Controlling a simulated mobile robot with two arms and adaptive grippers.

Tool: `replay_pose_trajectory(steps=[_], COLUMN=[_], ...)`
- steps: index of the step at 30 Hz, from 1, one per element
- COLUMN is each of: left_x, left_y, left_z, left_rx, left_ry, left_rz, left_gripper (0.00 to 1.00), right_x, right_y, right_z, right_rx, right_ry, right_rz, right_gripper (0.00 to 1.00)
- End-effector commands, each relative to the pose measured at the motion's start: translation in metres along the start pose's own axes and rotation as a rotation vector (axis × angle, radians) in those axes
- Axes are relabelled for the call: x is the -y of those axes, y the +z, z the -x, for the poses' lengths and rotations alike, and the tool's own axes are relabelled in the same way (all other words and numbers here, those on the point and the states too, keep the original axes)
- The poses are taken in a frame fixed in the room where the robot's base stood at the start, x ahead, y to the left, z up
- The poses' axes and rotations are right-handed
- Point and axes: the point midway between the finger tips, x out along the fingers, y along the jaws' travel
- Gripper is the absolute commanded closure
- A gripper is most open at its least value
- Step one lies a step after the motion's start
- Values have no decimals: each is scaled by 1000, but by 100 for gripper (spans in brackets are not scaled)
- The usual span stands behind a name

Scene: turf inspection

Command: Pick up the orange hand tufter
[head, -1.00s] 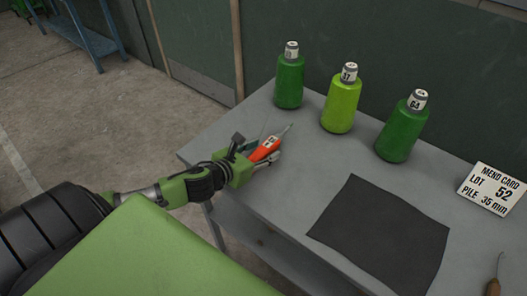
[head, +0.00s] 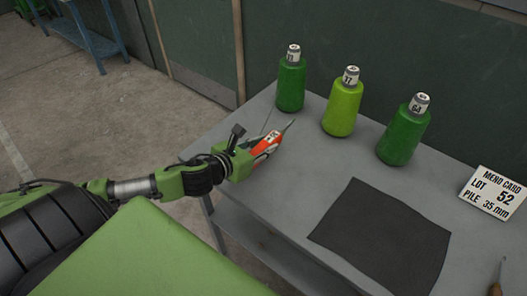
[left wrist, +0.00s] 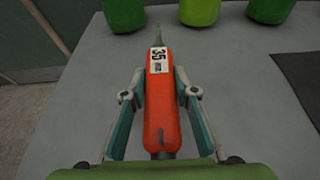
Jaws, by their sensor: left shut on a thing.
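The orange hand tufter (head: 266,143) is at the left end of the grey table, with its thin metal tip pointing away to the upper right. In the left wrist view the tufter (left wrist: 160,110) lies lengthwise between the fingers, its white label reading 35 and its tip at the far end. My left gripper (head: 258,149) is shut on its body, one finger on each side, as the left wrist view (left wrist: 160,98) shows. Whether the tufter touches the table I cannot tell. My right gripper is not in view.
Three green yarn cones, dark (head: 291,84), light (head: 342,108) and dark (head: 403,135), stand along the back of the grey table (head: 240,212). A dark square mat (head: 380,236) lies in front. A mend card (head: 492,193) and a wooden-handled tool (head: 496,288) are at the right.

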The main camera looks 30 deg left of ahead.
Motion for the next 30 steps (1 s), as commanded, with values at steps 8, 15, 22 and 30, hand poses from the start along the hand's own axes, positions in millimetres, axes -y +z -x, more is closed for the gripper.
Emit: replay_pose_trajectory(steps=[8,15,22,30], left_x=[0,0,0,-1], left_y=[77,133,176,212], left_z=[31,54,72,87], left_rx=[9,8,6,8], left_ry=[-2,0,2,2], left_rz=[-13,-13,-11,-7], left_gripper=[100,100,100,100], right_x=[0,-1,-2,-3], right_y=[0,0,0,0], right_z=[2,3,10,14], right_rx=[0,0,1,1], right_ry=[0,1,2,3], right_rz=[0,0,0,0], right_gripper=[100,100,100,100])
